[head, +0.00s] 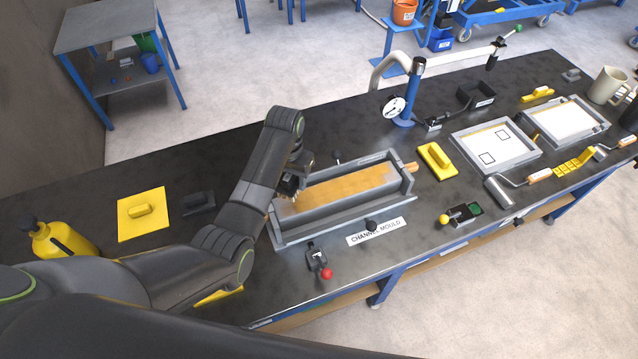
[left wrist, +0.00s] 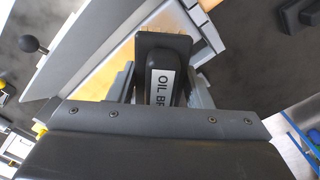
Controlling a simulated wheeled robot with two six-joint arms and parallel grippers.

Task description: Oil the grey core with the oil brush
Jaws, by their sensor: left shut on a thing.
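The core (head: 340,190) lies lengthwise inside the grey channel mould (head: 280,238). My left gripper (head: 290,183) is over the left end of the mould. In the left wrist view it is shut on the oil brush (left wrist: 161,85), a dark block with a white label reading "OIL BR". The bristles show only as a thin pale edge, over a golden surface. I cannot tell whether they touch the core. My right gripper is not in view.
A white "CHANNEL MOULD" label (head: 376,232) and a red-knobbed clamp (head: 319,262) sit in front of the mould. A yellow float (head: 437,160) stands to its right. A yellow trowel plate (head: 141,213) and yellow bottle (head: 60,240) stand left. The bench behind the mould is mostly clear.

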